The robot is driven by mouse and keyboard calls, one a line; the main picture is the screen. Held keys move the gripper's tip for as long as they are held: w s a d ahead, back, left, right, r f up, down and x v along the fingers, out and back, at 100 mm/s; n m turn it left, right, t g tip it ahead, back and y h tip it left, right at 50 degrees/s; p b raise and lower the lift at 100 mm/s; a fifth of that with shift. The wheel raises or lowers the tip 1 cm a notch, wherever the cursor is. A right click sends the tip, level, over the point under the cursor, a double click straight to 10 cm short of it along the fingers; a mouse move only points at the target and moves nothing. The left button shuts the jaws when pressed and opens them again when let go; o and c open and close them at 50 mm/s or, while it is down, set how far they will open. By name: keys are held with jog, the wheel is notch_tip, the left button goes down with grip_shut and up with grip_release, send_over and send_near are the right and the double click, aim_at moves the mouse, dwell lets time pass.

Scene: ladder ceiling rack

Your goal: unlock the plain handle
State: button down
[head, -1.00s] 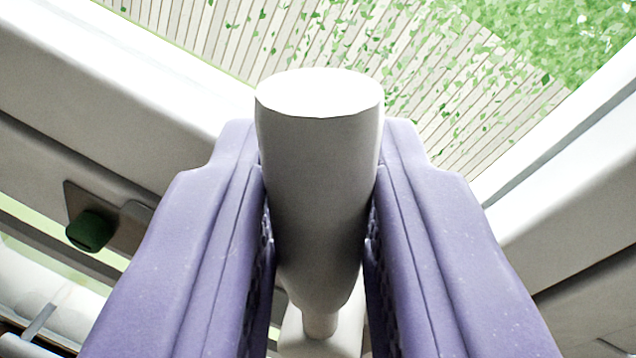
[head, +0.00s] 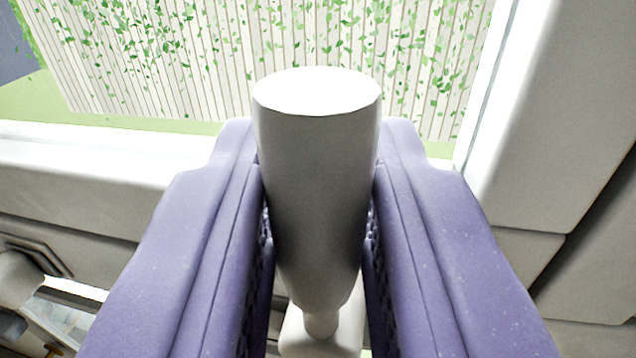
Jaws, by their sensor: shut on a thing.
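The plain handle (head: 318,180) is a smooth, light grey, tapered grip with a flat white end, in the middle of the head view. It narrows downward to a thin neck and a pale base (head: 322,335) at the bottom. My gripper (head: 316,190) has two purple fingers, one on each side of the handle, and is shut on it. The inner finger pads are mostly hidden by the fingers and the handle. The latch or lock behind the handle's base cannot be seen.
A white frame sill (head: 90,165) runs across the left, and a thick white post (head: 550,110) rises on the right. Beyond the opening is a slatted fence (head: 200,60) with green leaves. A pale fitting (head: 20,275) shows at the lower left edge.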

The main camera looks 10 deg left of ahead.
jog(key=shift+f, duration=0.15)
jog(key=c, duration=1.1)
grip_release()
jog(key=shift+d, duration=0.1)
jog(key=s, duration=0.5)
jog(key=s+d, duration=0.1)
jog(key=s, duration=0.1)
jog(key=shift+s+d, duration=0.1)
jog(key=shift+s, duration=0.25)
